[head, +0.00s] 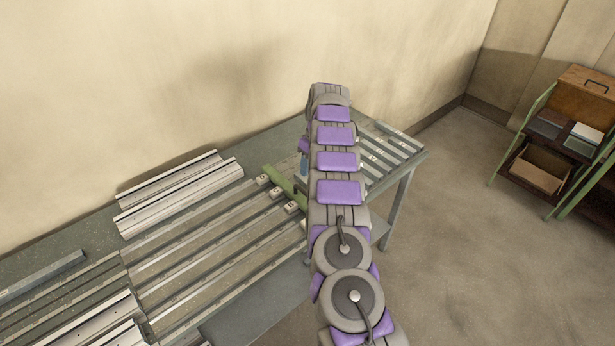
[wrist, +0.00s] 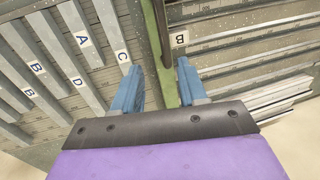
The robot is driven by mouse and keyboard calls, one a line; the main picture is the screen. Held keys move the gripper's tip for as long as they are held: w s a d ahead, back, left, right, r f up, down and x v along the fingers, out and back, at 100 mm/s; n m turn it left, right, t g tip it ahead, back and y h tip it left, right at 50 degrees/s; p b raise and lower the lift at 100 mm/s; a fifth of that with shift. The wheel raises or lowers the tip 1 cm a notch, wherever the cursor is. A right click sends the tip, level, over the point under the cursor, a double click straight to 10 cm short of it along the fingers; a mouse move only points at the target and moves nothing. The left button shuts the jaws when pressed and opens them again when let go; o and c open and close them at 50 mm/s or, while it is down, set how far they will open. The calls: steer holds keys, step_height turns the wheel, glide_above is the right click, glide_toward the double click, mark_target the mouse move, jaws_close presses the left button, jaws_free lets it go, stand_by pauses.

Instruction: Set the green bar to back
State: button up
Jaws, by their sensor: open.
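The green bar (head: 284,181) lies across the bench beside several white label blocks, its right end hidden behind my arm in the head view. In the wrist view the green bar (wrist: 151,32) runs up the picture between my fingers. My gripper (wrist: 157,76) is open, with one blue finger on each side of the bar. I cannot tell whether either finger touches it. Only a little blue of my gripper shows beside my arm in the head view.
The bench (head: 280,298) carries long parallel rails and light metal profiles (head: 182,196) at its wall side. A slatted rack (head: 385,143) is at its far right end. A green-framed cabinet (head: 560,135) stands apart on the right, with open floor between.

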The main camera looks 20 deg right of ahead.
step_height(320, 180, up, 9)
steer(key=d+p, duration=0.2)
steer(key=p, duration=0.5)
steer(key=shift+w+f, duration=0.2)
steer(key=shift+w, duration=0.15)
